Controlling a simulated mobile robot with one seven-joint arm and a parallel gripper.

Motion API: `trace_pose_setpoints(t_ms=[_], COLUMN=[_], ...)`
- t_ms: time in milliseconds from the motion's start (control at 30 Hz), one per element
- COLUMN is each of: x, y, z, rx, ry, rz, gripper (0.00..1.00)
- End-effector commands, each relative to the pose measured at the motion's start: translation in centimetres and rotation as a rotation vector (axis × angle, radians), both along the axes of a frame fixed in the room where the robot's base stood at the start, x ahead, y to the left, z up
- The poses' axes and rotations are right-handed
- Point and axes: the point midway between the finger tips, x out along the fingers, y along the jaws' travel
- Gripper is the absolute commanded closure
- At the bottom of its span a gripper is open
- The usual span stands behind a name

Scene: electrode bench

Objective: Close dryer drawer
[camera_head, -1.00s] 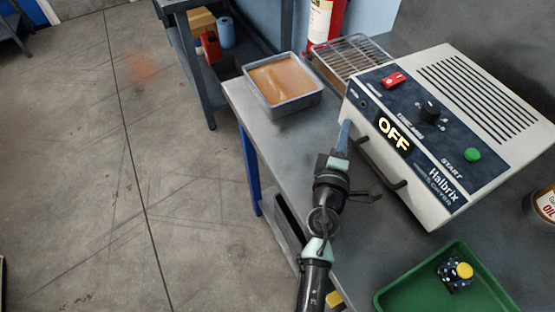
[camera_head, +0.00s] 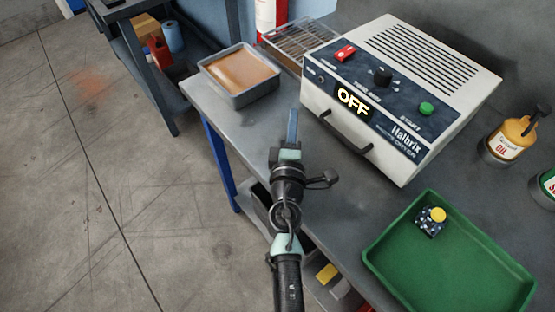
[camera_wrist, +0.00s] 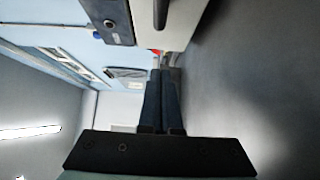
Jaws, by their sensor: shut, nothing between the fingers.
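The white dryer (camera_head: 400,90) stands on the bench with its dark front panel reading OFF. Its drawer handle (camera_head: 346,132) is a dark bar low on the front; the drawer looks flush with the body, with no gap visible. The dryer (camera_wrist: 120,20) also shows at the top of the wrist view, with the handle (camera_wrist: 160,12) at the top edge. My gripper (camera_head: 293,112) is left of the handle and apart from it, above the bench's front edge. Its blue fingers (camera_wrist: 163,75) are together and empty in the wrist view.
A grey tray (camera_head: 269,96) with brown content and a wire rack (camera_head: 300,40) lie left of the dryer. A green tray (camera_head: 480,265) holding a small yellow-topped item (camera_head: 432,222) is at the right front. A yellow oil can (camera_head: 510,138) stands behind it. Bench (camera_head: 330,185) before the dryer is clear.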

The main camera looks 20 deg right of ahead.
Motion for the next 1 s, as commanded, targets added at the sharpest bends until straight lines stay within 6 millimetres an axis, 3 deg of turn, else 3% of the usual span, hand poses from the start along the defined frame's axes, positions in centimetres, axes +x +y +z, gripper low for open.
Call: trace_pose_setpoints(t_ms=[200, 500, 900, 1000], x=[-4.0, -7.4, -7.9, -7.2], y=[1.9, 3.5, 3.8, 3.9], z=[-0.3, -0.3, -0.1, 2.0], rx=[0.0, 0.001, 0.002, 0.04], ry=[0.005, 0.004, 0.002, -0.047], rz=[0.004, 0.004, 0.003, 0.001], gripper=[1.0, 1.0, 1.0, 1.0])
